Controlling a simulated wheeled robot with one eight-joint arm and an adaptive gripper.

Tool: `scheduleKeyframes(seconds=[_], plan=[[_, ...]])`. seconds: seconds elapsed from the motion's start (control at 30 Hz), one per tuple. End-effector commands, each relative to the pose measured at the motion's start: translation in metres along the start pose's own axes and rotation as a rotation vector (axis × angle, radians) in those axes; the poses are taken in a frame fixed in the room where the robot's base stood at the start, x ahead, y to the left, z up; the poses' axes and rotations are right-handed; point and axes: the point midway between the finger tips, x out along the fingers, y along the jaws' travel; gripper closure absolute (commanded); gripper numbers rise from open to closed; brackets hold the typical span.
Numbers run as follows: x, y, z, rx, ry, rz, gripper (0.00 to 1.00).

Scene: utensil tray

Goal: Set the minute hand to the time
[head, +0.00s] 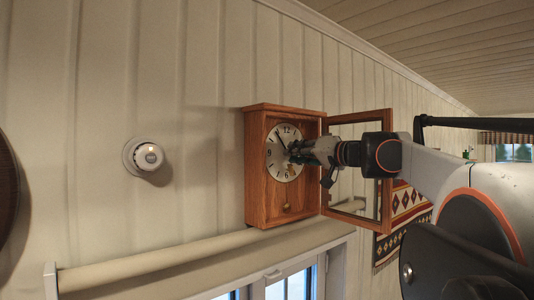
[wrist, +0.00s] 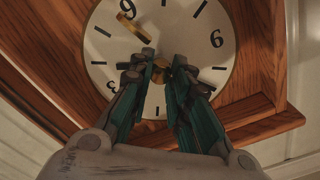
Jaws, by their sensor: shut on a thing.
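A wall clock (head: 258,180) has a wooden case with its glass door (head: 352,205) swung open to the right. Its round white dial (head: 272,165) shows in the head view, and the dial (wrist: 105,48) shows turned in the wrist view. A dark hand (head: 281,139) points to the upper left, near 11. My gripper (head: 295,152) reaches in at the dial's middle. In the wrist view my gripper (wrist: 163,62) is shut on the minute hand, mostly hidden between the fingers. A brass-coloured bar (wrist: 132,25) lies over the dial beyond the fingertips.
The open door stands beside my arm. A brass pendulum bob (head: 287,207) hangs low in the case. A round white device (head: 148,155) is on the wall at left. A roller blind (head: 190,263) and window lie below, and a patterned hanging (head: 405,203) is at right.

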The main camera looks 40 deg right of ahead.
Motion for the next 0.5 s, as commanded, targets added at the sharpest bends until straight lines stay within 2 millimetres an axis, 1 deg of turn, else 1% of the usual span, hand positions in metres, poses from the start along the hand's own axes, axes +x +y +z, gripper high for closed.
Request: scheduleKeyframes(seconds=[0.2, 0.5], plan=[[-0.0002, -0.0001, -0.0011, 0.037, 0.003, 0.000, 1.00], [-0.0002, 0.0000, -0.0011, 0.040, 0.003, 0.000, 1.00]])
